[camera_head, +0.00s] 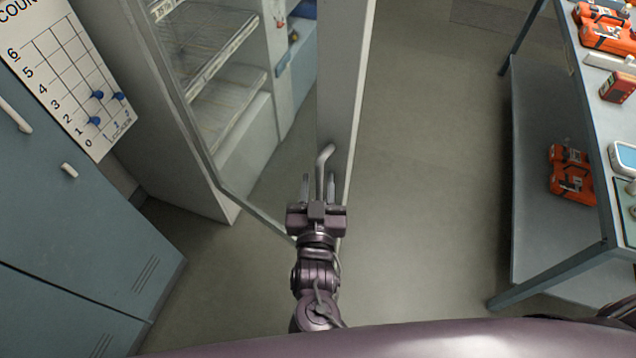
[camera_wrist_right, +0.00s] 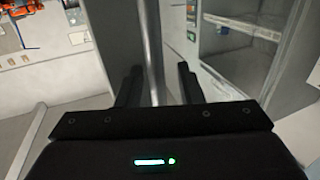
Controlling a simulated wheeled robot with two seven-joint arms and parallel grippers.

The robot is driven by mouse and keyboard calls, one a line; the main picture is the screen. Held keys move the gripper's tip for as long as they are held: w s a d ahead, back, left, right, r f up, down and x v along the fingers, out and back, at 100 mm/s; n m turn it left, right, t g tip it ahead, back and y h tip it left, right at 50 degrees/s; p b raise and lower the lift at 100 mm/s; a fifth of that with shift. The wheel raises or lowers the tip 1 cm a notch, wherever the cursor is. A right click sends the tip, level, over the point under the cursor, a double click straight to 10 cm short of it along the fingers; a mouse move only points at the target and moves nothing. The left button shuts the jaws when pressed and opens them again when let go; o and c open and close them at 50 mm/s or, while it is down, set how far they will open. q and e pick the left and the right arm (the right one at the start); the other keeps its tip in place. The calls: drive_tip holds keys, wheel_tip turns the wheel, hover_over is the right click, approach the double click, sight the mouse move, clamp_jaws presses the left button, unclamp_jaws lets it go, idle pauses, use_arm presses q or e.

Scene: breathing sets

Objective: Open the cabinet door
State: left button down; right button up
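The cabinet (camera_head: 190,150) stands at left in the head view, with wire shelves inside. Its glazed door appears to stand out from the cabinet, with floor visible through its glass; the pale door frame (camera_head: 345,90) runs down the middle. The metal door handle (camera_head: 323,160) is a curved bar on that frame. My right gripper (camera_head: 319,188) is at the handle's lower end, its fingers apart on either side of it. In the right wrist view the handle (camera_wrist_right: 153,45) rises between the two separated fingers (camera_wrist_right: 160,85); contact cannot be told. My left gripper is not in view.
The floor (camera_head: 430,170) between is clear.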

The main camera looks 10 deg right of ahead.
drive_tip(key=shift+s+f, duration=0.1)
drive_tip(key=shift+s+f, duration=0.1)
drive_tip(key=shift+s, duration=0.25)
drive_tip(key=s+a+b, duration=0.1)
drive_tip(key=s+b, duration=0.1)
drive_tip(key=s, duration=0.5)
drive_tip(key=shift+a+b, duration=0.15)
drive_tip(key=shift+b, duration=0.15)
drive_tip(key=shift+w, duration=0.1)
